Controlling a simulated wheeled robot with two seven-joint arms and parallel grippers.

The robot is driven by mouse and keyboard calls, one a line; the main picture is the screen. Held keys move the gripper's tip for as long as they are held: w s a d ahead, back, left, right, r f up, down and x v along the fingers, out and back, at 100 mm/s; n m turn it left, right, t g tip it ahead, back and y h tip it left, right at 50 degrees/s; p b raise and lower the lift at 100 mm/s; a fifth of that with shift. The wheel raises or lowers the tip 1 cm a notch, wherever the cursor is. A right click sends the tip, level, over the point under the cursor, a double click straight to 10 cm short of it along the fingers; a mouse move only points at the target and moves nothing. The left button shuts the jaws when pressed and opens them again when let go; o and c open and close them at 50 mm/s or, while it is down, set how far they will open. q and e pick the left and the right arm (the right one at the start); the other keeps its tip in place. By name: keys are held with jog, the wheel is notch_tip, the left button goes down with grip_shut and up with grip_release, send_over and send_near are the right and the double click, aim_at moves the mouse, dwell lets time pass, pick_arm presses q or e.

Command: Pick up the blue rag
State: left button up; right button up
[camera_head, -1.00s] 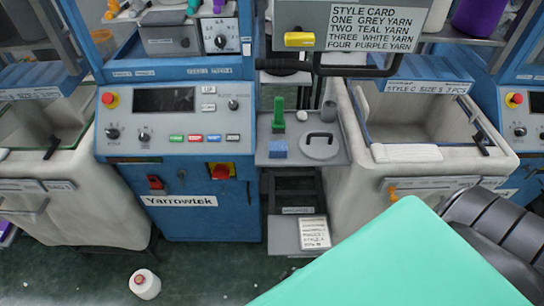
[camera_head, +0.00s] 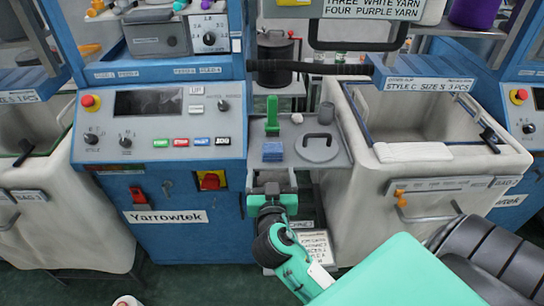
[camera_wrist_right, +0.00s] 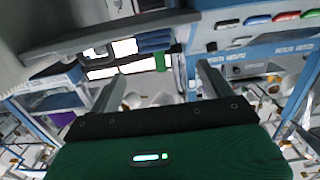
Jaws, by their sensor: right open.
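The blue rag (camera_head: 273,152) is a small folded blue block on the grey shelf (camera_head: 320,172), in front of a green upright holder (camera_head: 272,117) and left of a round grey lid (camera_head: 317,147). My right gripper (camera_head: 272,182) is at the shelf's front edge, just below and in front of the rag in the head view, apart from it. In the right wrist view its two fingers (camera_wrist_right: 157,86) are spread with nothing between them. A blue patch (camera_wrist_right: 154,42) shows beyond the fingers there; I cannot tell if it is the rag. My left gripper is out of view.
A blue knitting machine with a control panel (camera_head: 160,128) stands left of the shelf. A pale bin (camera_head: 450,215) with a white cloth (camera_head: 412,152) on its rim stands right. A dark pot (camera_head: 275,60) is behind. A paper card (camera_head: 314,248) lies below the shelf.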

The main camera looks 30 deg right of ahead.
aim_at(272, 143)
jog(key=p+x, duration=0.2)
jog(key=x, duration=0.6)
jog(key=shift+w+d, duration=0.2)
jog(key=shift+w+d+p, duration=0.2)
jog(key=shift+p, duration=0.1)
jog(key=p+x, duration=0.1)
jog(key=x, duration=0.2)
jog(key=shift+w+d+f, duration=0.1)
jog(key=shift+d, duration=0.25)
jog(key=shift+w+d+f+p, duration=0.15)
jog(key=shift+w+d+p, duration=0.15)
jog(key=shift+w, duration=0.1)
jog(key=shift+a, duration=0.1)
jog(key=c, duration=1.1)
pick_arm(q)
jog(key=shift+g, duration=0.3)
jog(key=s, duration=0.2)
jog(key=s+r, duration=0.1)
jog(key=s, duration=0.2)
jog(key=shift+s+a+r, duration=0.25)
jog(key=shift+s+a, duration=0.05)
pick_arm(e)
jog(key=shift+o, duration=0.2)
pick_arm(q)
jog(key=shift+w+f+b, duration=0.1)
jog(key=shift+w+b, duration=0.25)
pick_arm(e)
notch_tip(272, 143, up, 20)
